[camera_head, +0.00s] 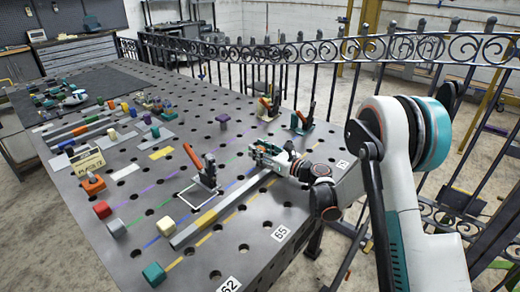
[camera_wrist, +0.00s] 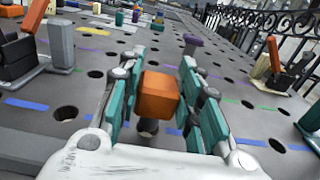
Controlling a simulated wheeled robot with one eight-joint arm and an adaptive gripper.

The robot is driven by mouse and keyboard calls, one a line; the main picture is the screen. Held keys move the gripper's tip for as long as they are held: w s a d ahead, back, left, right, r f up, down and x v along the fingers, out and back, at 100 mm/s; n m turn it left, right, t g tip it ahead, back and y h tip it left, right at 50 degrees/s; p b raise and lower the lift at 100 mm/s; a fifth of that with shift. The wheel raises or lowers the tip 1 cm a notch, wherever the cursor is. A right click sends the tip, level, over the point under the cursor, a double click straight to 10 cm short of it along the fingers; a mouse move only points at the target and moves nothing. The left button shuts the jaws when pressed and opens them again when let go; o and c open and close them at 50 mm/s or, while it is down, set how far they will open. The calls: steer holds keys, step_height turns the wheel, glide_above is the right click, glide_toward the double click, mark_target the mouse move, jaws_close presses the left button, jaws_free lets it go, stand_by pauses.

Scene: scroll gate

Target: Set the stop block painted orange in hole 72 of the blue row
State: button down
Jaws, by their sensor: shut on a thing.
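My gripper (camera_head: 268,152) is low over the perforated table (camera_head: 120,268), near its right side. In the wrist view, its teal-padded fingers (camera_wrist: 160,100) are shut on the orange stop block (camera_wrist: 158,95). The block looks upright, with a dark grey stem (camera_wrist: 148,127) below it; I cannot tell whether the stem is in a hole. Blue row dashes (camera_wrist: 25,103) run to the left of the gripper and on to the right (camera_wrist: 252,142). The number of the hole beneath the block cannot be read.
Toggle clamps with orange handles stand left (camera_head: 206,170) and beyond (camera_head: 303,118) my gripper. A long grey bar (camera_head: 222,209) lies in front of it. A purple block (camera_head: 222,119) stands farther back. Number plates 62 (camera_head: 229,285) and 65 (camera_head: 281,233) mark the near edge. An iron fence (camera_head: 330,60) stands behind.

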steer(key=shift+f, duration=0.95)
stand_by(0.5)
steer(key=c, duration=1.1)
jaws_free()
steer(key=shift+o, duration=0.2)
steer(key=v, duration=1.2)
steer(key=shift+s, duration=0.1)
